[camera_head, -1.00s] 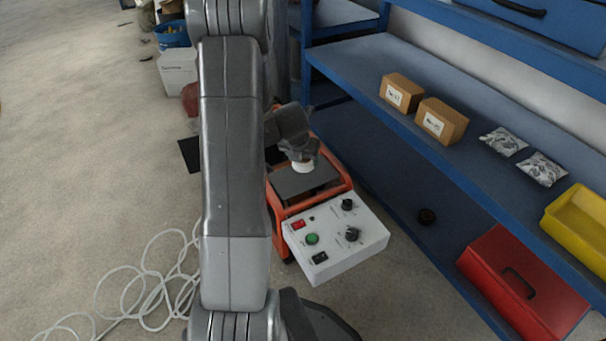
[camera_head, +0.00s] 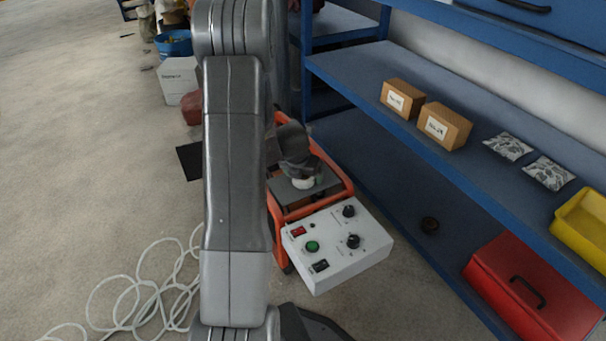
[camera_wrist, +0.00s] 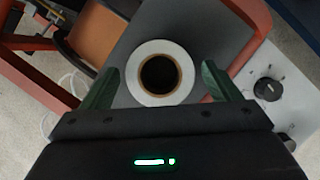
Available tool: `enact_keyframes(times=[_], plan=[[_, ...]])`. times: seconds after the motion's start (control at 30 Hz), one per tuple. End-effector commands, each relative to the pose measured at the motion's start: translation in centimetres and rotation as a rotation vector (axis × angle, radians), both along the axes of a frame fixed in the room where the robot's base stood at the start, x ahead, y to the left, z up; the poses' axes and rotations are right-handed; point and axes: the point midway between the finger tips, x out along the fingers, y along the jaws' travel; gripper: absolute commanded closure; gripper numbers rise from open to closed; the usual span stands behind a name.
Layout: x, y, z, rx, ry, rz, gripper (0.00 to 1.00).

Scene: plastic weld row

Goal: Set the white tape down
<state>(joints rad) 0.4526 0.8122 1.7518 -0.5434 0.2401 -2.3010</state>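The white tape (camera_wrist: 159,73) is a white ring with a brown core and a dark hole. In the wrist view it lies flat over the grey plate (camera_wrist: 215,35), between the two green fingers of my gripper (camera_wrist: 160,85). The fingers stand apart, with a narrow gap showing on each side of the tape. In the head view the tape (camera_head: 303,183) shows just under my gripper (camera_head: 305,178), at the grey plate of the orange-framed machine (camera_head: 344,190). The gripper hides part of it there. The tape seems to rest on the plate.
A white control box (camera_head: 337,245) with knobs and buttons adjoins the plate's near side. A blue shelf (camera_head: 400,125) on the right holds cardboard boxes (camera_head: 445,126) and bags; a red case (camera_head: 530,285) lies lower. A pale hose (camera_head: 140,295) coils on the floor.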

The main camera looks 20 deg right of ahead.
Motion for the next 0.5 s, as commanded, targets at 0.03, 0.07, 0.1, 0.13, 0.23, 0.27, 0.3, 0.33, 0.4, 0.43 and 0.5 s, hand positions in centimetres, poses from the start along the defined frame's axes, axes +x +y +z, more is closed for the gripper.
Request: enact_keyframes(times=[0.03, 0.07, 0.1, 0.13, 0.23, 0.27, 0.3, 0.33, 0.4, 0.43, 0.5], plan=[[0.0, 0.0, 0.0, 0.0, 0.0, 0.0, 0.14], [0.0, 0.0, 0.0, 0.0, 0.0, 0.0, 0.14], [0.0, 0.0, 0.0, 0.0, 0.0, 0.0, 0.14], [0.0, 0.0, 0.0, 0.0, 0.0, 0.0, 0.14], [0.0, 0.0, 0.0, 0.0, 0.0, 0.0, 0.14], [0.0, 0.0, 0.1, -0.001, -0.001, 0.0, 0.14], [0.0, 0.0, 0.2, -0.001, -0.001, 0.0, 0.14], [0.0, 0.0, 0.4, -0.001, -0.001, 0.0, 0.14], [-0.1, 0.1, 1.0, -0.001, -0.002, 0.001, 0.14], [-0.2, 0.2, 1.5, -0.001, -0.002, 0.001, 0.14], [-0.4, 0.5, 2.6, -0.002, -0.003, 0.001, 0.14]])
